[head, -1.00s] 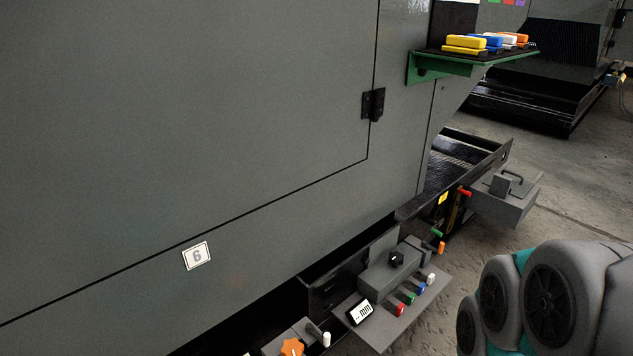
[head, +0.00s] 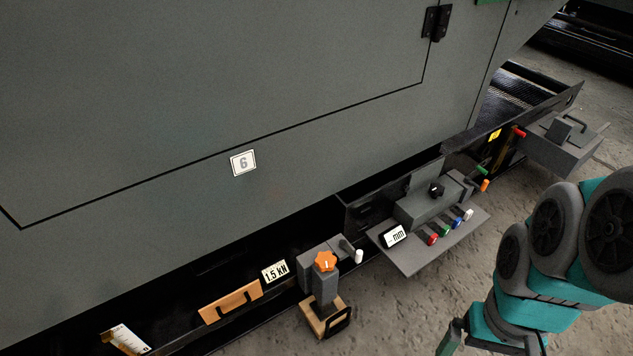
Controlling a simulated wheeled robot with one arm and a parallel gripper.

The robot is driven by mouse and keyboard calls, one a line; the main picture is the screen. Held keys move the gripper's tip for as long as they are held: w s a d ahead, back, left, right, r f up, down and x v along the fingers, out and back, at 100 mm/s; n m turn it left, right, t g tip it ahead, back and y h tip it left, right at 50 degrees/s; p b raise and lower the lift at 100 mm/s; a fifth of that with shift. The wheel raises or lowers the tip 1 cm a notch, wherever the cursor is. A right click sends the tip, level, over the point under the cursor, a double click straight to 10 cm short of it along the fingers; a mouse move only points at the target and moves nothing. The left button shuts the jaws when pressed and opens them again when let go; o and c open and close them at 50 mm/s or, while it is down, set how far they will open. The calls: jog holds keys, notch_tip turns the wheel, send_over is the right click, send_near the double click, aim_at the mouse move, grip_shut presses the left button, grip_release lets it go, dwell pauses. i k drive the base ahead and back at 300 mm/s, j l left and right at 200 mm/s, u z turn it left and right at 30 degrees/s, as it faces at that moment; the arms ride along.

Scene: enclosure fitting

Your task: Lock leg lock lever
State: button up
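A block on a post with an orange star knob (head: 325,261) stands at the lower middle of the head view. Its wooden foot (head: 313,318) with a black handle is on the floor. A short lever with a white tip (head: 358,257) sticks out to the right of the knob. I cannot tell for sure whether this is the leg lock lever, or whether it is locked. My arm's grey and teal links fill the lower right, apart from the levers. My gripper's fingertips are not visible; the arm runs out of the picture at the bottom.
A grey shelf (head: 410,262) with a mm display (head: 393,236) and several coloured levers juts out right of the post. A grey box (head: 563,142) with a handle is farther right. The large enclosure (head: 200,90) blocks the back. Concrete floor (head: 400,315) is free in front.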

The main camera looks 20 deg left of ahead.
aim_at(357, 258)
jog(key=l+u, duration=0.1)
jog(key=u, duration=0.25)
jog(key=l+u, duration=0.15)
jog(key=u, duration=0.2)
jog(key=l+u, duration=0.1)
jog(key=u, duration=0.25)
